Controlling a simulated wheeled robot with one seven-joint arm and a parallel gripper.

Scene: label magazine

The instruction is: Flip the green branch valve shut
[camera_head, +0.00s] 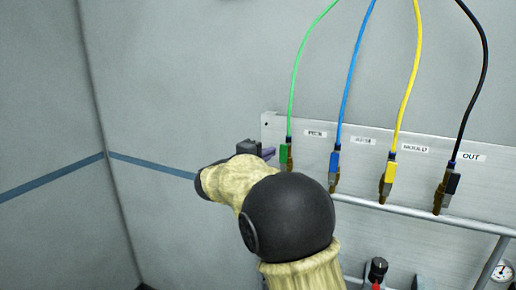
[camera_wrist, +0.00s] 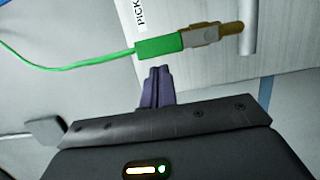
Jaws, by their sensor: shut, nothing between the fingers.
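The green branch valve (camera_head: 285,155) is at the left end of the panel's row of valves, a green part on a brass body with a green hose above it. In the wrist view its green part (camera_wrist: 160,47) lies in line with the hose and brass body (camera_wrist: 213,34). My gripper (camera_head: 271,153) is just left of the green part in the head view. In the wrist view my gripper's purple fingertips (camera_wrist: 160,70) are together, empty, and close below the green part. I cannot tell whether they touch it. My arm hides part of the panel's lower left.
Blue (camera_head: 334,163), yellow (camera_head: 388,177) and black (camera_head: 450,187) valves stand to the right, each with its hose. A grey pipe (camera_head: 410,212) runs below them. Bare wall lies left.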

